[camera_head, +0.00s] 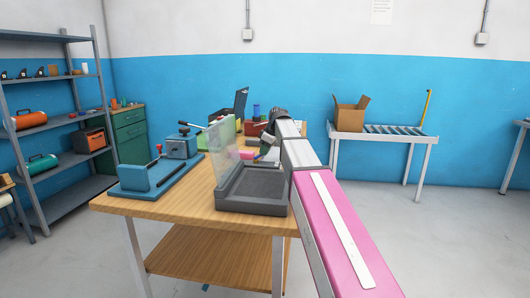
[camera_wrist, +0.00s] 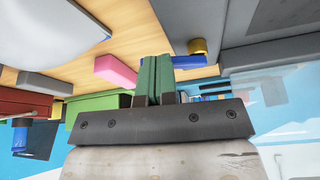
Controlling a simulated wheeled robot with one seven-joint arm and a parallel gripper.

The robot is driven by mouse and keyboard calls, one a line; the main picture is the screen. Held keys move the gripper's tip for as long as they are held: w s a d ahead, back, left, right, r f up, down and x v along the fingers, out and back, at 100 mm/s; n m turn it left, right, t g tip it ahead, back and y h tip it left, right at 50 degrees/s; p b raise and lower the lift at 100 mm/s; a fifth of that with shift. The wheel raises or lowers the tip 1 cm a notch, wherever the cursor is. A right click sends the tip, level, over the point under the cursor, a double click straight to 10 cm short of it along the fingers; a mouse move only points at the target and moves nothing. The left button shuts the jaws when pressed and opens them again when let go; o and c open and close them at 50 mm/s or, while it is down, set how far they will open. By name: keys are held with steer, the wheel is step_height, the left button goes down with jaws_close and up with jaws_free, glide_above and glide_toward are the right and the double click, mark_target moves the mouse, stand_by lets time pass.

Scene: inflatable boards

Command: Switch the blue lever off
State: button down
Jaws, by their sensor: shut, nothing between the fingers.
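My gripper (camera_wrist: 155,80) shows in the wrist view with its two green fingers pressed together and nothing between them. A blue bar with a brass-coloured cap (camera_wrist: 198,46) is just beyond and right of the fingertips; it may be the blue lever, but I cannot tell its position. The fingers look close to it, and contact is unclear. In the head view my arm reaches over the wooden table (camera_head: 175,210), and the gripper end is largely hidden among things there. A blue machine (camera_head: 150,180) with small handles stands at the table's left.
A dark grey tray (camera_head: 255,190) with a clear upright panel (camera_head: 222,155) stands at the table's front. A pink block (camera_wrist: 115,71) and a green block (camera_wrist: 95,103) lie near the gripper. Shelves (camera_head: 60,135) stand left; a roller conveyor (camera_head: 395,131) with a cardboard box (camera_head: 349,118) stands right.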

steer(key=shift+w+a+n, duration=0.15)
steer(key=shift+w+n, duration=0.05)
steer(key=shift+n, duration=0.2)
steer(key=shift+s, duration=0.1)
steer(key=shift+s+a, duration=0.5)
steer(key=shift+a, duration=0.1)
stand_by(0.3)
